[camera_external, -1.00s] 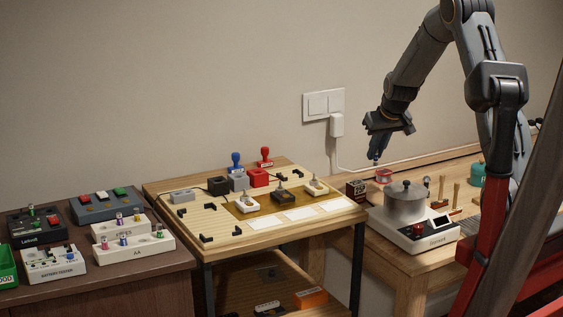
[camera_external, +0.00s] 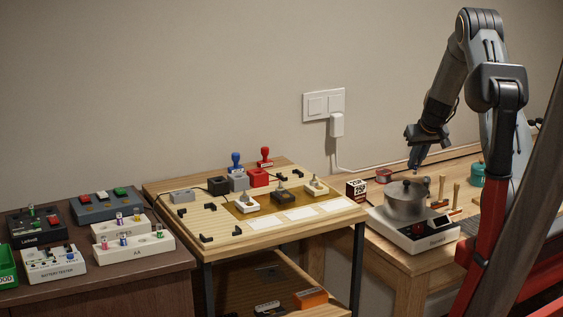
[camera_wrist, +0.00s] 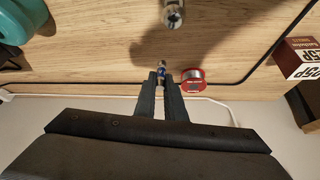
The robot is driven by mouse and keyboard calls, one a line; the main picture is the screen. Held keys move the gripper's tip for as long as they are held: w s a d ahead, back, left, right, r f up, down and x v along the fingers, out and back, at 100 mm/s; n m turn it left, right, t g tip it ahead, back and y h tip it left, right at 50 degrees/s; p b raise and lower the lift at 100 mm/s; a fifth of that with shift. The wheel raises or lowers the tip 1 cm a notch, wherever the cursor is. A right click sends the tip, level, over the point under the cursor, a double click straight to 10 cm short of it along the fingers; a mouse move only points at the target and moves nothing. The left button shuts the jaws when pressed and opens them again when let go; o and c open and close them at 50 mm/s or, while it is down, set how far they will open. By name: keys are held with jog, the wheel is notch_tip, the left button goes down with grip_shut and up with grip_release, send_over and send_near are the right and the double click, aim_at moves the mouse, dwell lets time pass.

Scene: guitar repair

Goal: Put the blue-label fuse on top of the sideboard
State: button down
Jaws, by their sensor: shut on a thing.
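My gripper (camera_external: 413,168) is above the right bench, near the metal pot. In the wrist view its two fingers (camera_wrist: 161,80) are shut on a small metal-ended fuse (camera_wrist: 161,66). The fuse has a dark bluish band, but its label is too small to read. In the external view the fuse is too small to make out. The dark brown cabinet at the far left, which looks like the sideboard (camera_external: 150,285), carries grey and white devices and battery holders on its top.
A pot (camera_external: 407,203) on a white scale (camera_external: 415,240) stands below my gripper. A red-rimmed tin (camera_wrist: 192,78), a dark red box (camera_external: 356,190) and a teal jar (camera_external: 476,175) are near. A light wooden table (camera_external: 205,215) with stamps and blocks stands between the bench and cabinet.

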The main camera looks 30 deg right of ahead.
aim_at(416, 167)
jog(key=shift+f, duration=1.75)
jog(key=shift+f, duration=0.15)
jog(key=c, duration=1.8)
grip_release()
jog(key=shift+r, duration=0.25)
jog(key=shift+o, duration=0.4)
jog(key=b+v, duration=0.1)
jog(key=v, duration=1.1)
